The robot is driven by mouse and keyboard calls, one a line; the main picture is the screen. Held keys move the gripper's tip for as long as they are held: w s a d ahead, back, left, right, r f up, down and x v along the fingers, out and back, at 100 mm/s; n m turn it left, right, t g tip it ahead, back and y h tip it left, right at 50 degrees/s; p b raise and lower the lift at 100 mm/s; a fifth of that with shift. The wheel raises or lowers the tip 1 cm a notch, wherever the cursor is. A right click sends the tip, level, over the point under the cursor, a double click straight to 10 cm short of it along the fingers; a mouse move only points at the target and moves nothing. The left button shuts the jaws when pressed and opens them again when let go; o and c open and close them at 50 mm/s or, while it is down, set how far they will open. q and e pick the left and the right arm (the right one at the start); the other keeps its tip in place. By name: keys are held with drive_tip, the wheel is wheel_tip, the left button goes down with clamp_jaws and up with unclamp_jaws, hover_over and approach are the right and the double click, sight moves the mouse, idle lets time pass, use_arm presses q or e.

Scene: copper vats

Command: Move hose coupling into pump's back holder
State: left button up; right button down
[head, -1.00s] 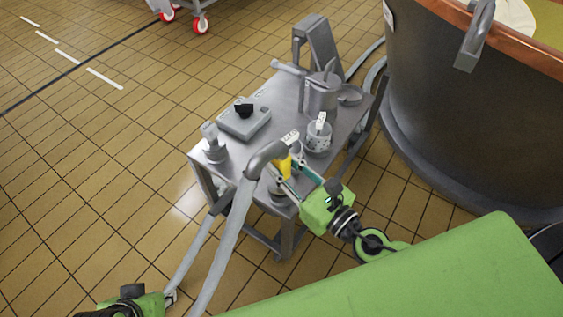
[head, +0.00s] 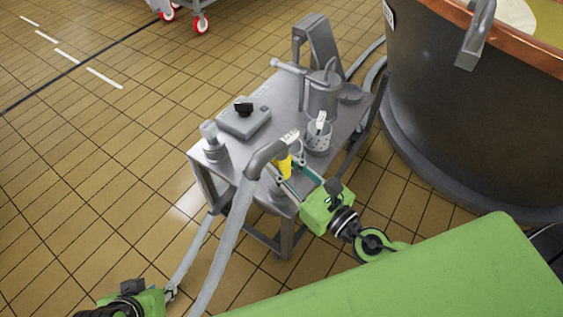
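A grey hose (head: 228,240) rises from the lower edge and bends into a grey metal elbow, the hose coupling (head: 267,158), at the near side of the metal table. My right gripper (head: 281,168) is right beside the coupling, its fingers apart. A yellow thing (head: 285,167) shows between the fingers. Whether a fingertip touches the coupling cannot be told. My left gripper (head: 170,294) is low at the left, by a second stretch of grey hose (head: 191,258). Its fingers are too small to read. No holder can be clearly picked out.
The metal table (head: 276,98) bears a grey box with a black knob (head: 243,119), a bottle (head: 214,147), a metal pot (head: 322,97) and a perforated cup (head: 318,138). A large copper-rimmed vat (head: 450,130) stands to the right.

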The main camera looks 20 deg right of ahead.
use_arm(q)
drive_tip(key=shift+w+d+r, duration=0.1)
drive_tip(key=shift+w+d, duration=0.05)
drive_tip(key=shift+w, duration=0.3)
idle(0.4)
use_arm(e)
drive_tip(key=c, duration=1.6)
unclamp_jaws()
